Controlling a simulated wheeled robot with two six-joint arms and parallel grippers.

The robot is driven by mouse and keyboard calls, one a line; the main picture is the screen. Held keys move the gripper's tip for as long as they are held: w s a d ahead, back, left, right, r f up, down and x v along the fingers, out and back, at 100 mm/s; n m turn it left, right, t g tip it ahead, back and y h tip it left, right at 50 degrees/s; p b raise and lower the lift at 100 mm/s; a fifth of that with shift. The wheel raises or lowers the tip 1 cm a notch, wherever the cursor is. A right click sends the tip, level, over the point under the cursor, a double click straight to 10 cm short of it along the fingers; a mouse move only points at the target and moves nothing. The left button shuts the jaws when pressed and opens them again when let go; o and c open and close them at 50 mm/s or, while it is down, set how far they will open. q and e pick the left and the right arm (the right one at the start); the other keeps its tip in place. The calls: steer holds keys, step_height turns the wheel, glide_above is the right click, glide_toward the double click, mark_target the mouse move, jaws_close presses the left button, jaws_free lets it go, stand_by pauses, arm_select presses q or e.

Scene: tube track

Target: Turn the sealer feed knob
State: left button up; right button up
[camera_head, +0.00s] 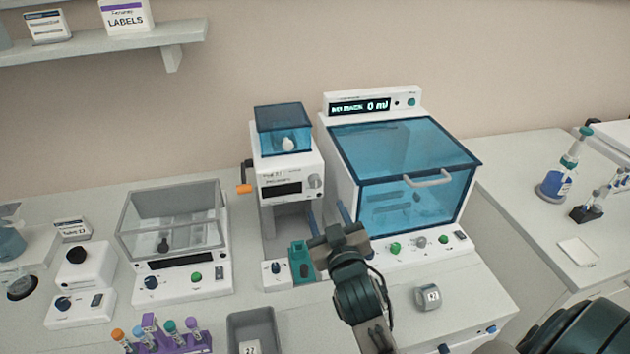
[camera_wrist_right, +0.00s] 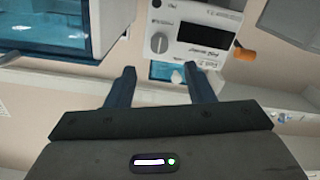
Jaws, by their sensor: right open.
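A white machine (camera_head: 289,182) with a blue see-through lid stands in the middle of the bench. Its front panel has a dark display and a grey round knob (camera_head: 315,181) at the right; the labels are too blurred to read. In the right wrist view, the picture is upside down and the knob (camera_wrist_right: 159,43) lies beyond the fingertips. My right gripper (camera_head: 327,212) is open and empty, its two blue fingers in front of and below the knob, apart from it. It also shows in the wrist view (camera_wrist_right: 160,72). My left gripper is not in view.
An orange-tipped lever (camera_head: 244,189) sticks out left of the machine. A larger machine with a blue hood (camera_head: 405,165) stands close on the right, and a clear-lidded unit (camera_head: 172,220) on the left. A purple tube rack (camera_head: 165,338) and grey bin (camera_head: 252,325) are in front.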

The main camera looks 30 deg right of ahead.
mark_target(316, 185)
steer(key=p+x, duration=0.3)
steer(key=x, duration=0.6)
steer(key=shift+w+d+r, duration=0.1)
steer(key=shift+d, duration=0.05)
steer(key=shift+w, duration=0.1)
steer(key=c, duration=1)
